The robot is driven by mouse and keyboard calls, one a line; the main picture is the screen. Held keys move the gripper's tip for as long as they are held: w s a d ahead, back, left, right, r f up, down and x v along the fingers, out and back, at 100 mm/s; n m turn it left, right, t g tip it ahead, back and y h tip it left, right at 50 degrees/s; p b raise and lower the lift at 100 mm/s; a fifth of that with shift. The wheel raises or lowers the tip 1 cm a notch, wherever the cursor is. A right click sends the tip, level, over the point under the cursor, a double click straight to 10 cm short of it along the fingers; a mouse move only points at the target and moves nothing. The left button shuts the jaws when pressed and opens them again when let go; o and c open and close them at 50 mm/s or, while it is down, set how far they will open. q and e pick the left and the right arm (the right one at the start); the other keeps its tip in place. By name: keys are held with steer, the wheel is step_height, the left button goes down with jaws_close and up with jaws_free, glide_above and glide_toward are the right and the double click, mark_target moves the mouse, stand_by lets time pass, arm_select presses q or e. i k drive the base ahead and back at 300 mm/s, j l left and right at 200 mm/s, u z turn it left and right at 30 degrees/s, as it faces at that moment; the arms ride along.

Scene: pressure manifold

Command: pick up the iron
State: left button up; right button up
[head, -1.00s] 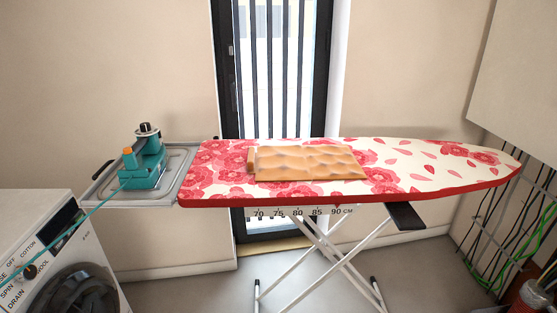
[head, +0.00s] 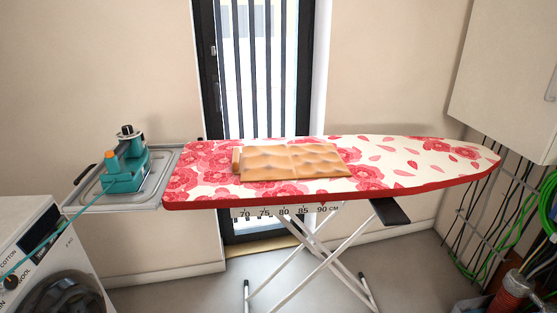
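The iron (head: 127,170) is teal with an orange part and a black knob on top. It rests on the grey metal tray (head: 84,197) at the left end of the ironing board (head: 408,172). A teal cord (head: 48,241) runs from it down to the left, in front of the washing machine. Neither of my grippers is in the head view, and nothing touches the iron from above.
A folded orange-tan cloth (head: 292,162) lies on the flowered board. A white washing machine (head: 50,245) stands at the lower left. Green and black cables (head: 530,225) hang at the right below a white cabinet (head: 511,85). A barred glass door (head: 258,70) is behind the board.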

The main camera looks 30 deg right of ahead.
mark_target(130, 155)
steer(key=i+u, duration=0.4)
steer(key=i+l+u, duration=0.2)
steer(key=i+u, duration=0.25)
steer(key=k, duration=0.1)
